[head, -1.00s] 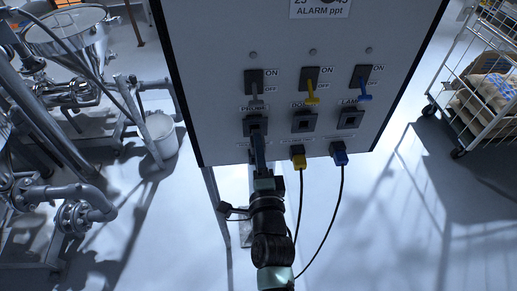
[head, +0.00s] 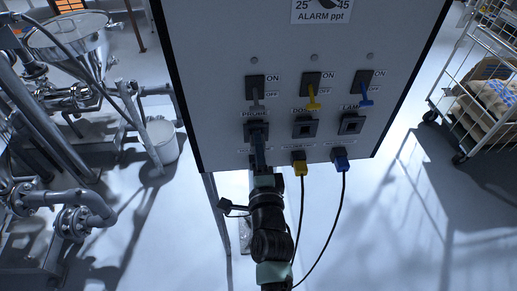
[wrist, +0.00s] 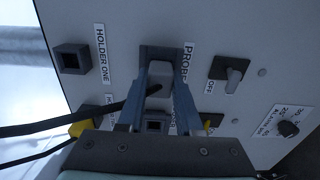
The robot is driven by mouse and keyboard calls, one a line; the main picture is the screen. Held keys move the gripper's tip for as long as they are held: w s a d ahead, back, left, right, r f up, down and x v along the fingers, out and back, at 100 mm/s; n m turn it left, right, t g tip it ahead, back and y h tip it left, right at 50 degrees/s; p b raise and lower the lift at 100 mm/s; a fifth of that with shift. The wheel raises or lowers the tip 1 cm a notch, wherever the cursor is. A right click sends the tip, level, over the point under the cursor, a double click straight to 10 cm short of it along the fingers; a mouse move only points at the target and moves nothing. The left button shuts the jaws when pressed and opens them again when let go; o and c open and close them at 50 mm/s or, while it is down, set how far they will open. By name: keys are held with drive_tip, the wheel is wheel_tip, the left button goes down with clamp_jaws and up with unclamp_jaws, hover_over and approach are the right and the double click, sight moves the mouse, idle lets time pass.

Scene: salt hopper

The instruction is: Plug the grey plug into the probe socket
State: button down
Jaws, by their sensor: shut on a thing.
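The grey plug (wrist: 161,72) is between the two fingers of my gripper (wrist: 160,108), with its dark cable leaving towards the left in the wrist view. My gripper is shut on it. The probe socket (wrist: 160,52) is a dark square collar beside the PROBE label. The plug's front end lines up with the collar and appears to meet it; how deep it sits cannot be told. In the head view my gripper (head: 259,152) points up at the probe socket (head: 256,126) on the panel's left, and mostly hides the plug.
The white panel (head: 215,70) carries two more sockets: a door socket (head: 304,127) and a lamp socket (head: 351,124). A yellow plug (head: 299,167) and a blue plug (head: 341,164) sit below them with hanging cables. Holder one (wrist: 72,60) is empty. A wire cart (head: 480,100) stands right.

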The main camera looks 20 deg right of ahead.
drive_tip(key=shift+w+d, duration=0.15)
drive_tip(key=shift+w, duration=0.35)
unclamp_jaws()
idle(0.4)
idle(0.4)
drive_tip(key=shift+p+v, duration=0.6)
drive_tip(key=shift+v, duration=2.4)
drive_tip(key=shift+s, duration=0.1)
